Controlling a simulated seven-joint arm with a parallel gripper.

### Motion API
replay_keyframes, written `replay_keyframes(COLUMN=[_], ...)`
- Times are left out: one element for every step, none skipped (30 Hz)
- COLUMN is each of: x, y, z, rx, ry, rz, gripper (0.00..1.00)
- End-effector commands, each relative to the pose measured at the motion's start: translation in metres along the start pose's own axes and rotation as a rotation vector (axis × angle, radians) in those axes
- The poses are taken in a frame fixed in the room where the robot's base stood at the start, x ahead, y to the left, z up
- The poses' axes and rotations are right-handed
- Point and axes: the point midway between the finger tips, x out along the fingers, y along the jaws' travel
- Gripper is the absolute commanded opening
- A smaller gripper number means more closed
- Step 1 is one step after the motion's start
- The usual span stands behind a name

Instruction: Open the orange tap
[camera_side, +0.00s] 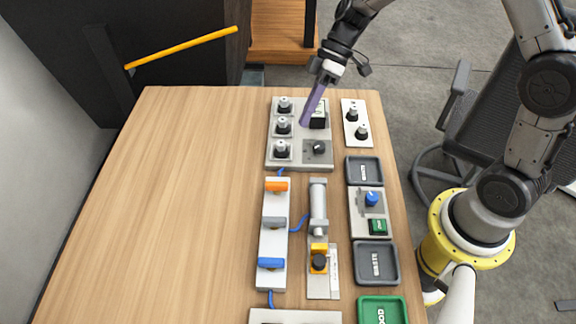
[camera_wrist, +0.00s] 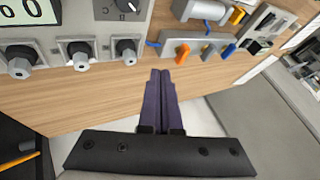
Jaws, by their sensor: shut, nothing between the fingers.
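The orange tap (camera_side: 276,184) is at the far end of a white strip (camera_side: 273,241), its handle lying crosswise. A grey tap (camera_side: 274,222) and a blue tap (camera_side: 270,263) follow on the same strip, also crosswise. In the wrist view the orange tap (camera_wrist: 183,52) is ahead and a little right of my fingertips, apart from them. My gripper (camera_side: 306,122) has purple fingers, which are shut and empty. In the side view they appear over the grey knob panel, beyond the strip. The wrist view shows the closed fingertips (camera_wrist: 160,73) pressed together.
The grey panel (camera_side: 272,157) carries several knobs and a display. A small white plate (camera_side: 347,106) with two knobs is to its right. Trays (camera_side: 364,168) line the right edge. The left of the table (camera_side: 170,200) is clear.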

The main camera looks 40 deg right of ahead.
Motion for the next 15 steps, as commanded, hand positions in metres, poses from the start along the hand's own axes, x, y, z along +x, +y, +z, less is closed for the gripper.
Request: replay_keyframes(x=[0.000,0.000,0.001,0.002,0.003,0.006,0.009,0.012,0.017,0.022,0.027,0.035,0.041,0.047,0.055], y=[0.000,0.000,0.000,0.000,0.000,0.000,-0.001,-0.001,-0.001,-0.001,-0.001,-0.001,-0.001,-0.001,-0.002], z=[0.000,0.000,0.000,0.000,0.000,0.000,0.000,0.000,0.000,0.000,0.000,0.000,0.001,0.000,0.001], rx=[0.000,0.000,0.000,-0.001,-0.001,-0.001,-0.001,-0.001,-0.002,-0.002,-0.001,0.000,-0.001,-0.001,-0.001], ry=[0.000,0.000,0.000,0.000,0.000,-0.001,-0.001,-0.001,-0.002,-0.002,-0.003,-0.003,-0.004,-0.003,-0.005], rz=[0.000,0.000,0.000,0.000,0.000,-0.001,-0.001,-0.002,-0.002,-0.002,-0.003,-0.003,-0.004,-0.004,-0.004], gripper=[0.00,0.00,0.00,0.00,0.00,0.00,0.00,0.00,0.00,0.00,0.00,0.00,0.00,0.00,0.00])
